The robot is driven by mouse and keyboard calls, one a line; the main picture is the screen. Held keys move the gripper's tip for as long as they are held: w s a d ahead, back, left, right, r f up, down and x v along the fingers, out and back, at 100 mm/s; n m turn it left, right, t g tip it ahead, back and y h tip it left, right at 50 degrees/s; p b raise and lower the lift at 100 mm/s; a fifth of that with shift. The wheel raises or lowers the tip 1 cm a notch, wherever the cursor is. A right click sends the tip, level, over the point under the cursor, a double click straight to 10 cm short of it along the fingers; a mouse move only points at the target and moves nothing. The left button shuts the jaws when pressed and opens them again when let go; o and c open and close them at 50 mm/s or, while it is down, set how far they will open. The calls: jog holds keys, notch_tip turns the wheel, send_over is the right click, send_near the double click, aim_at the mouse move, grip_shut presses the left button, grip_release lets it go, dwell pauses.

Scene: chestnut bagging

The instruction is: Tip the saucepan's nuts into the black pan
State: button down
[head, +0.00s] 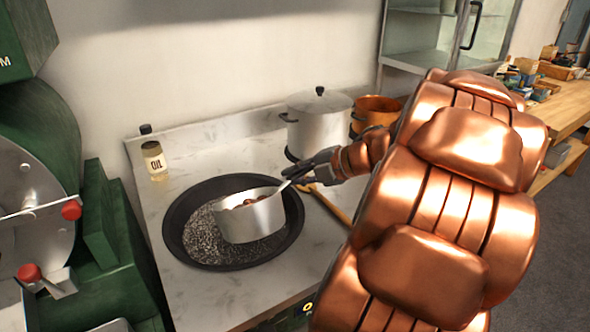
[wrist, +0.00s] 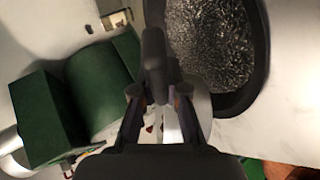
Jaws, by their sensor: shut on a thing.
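The silver saucepan (head: 252,222) is over the black pan (head: 176,238), close to upright, with brown nuts (head: 248,201) inside it. My gripper (head: 296,178) is shut on the saucepan's handle at the pan's right side. The black pan sits on the marble counter and holds a grey, speckled, grainy layer (head: 205,243). I cannot tell whether any nuts lie in it. In the wrist view the black pan (wrist: 252,92) is at upper right, and my gripper (wrist: 160,98) is in the middle. The saucepan is mostly hidden there behind my gripper.
An oil bottle (head: 154,162) stands behind the black pan at left. A lidded silver pot (head: 320,122) and a copper pot (head: 374,111) stand at the back right. A wooden utensil (head: 331,205) lies right of the pan. A green machine (head: 50,190) borders the counter's left.

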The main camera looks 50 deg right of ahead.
jog(key=shift+w+d+r+m+g+p, duration=0.1)
jog(key=shift+w+m+g+p, duration=0.4)
jog(key=shift+p, duration=1.7)
jog(key=shift+w+d+n+g+p, duration=0.15)
jog(key=shift+g+p, duration=0.75)
jog(key=shift+p, duration=1.25)
jog(key=shift+w+r+m+g+p, duration=0.1)
jog(key=shift+w+m+g+p, duration=0.45)
jog(key=shift+p, duration=1.65)
jog(key=shift+w+f+g+y+p, duration=0.25)
jog(key=shift+f+g+p, duration=0.4)
jog(key=shift+p, duration=0.85)
jog(key=shift+d+f+g+p, duration=0.15)
jog(key=shift+g+p, duration=0.15)
jog(key=shift+p, duration=0.35)
jog(key=shift+w+f+g+p, duration=0.2)
jog(key=shift+g+p, duration=0.1)
jog(key=shift+p, duration=0.3)
jog(key=shift+w+f+y+p, duration=0.15)
jog(key=shift+f+y+p, duration=0.1)
jog(key=shift+p, duration=0.4)
jog(key=shift+w+d+f+m+g+p, duration=0.1)
jog(key=shift+f+m+g+p, duration=0.2)
jog(key=shift+p, duration=0.35)
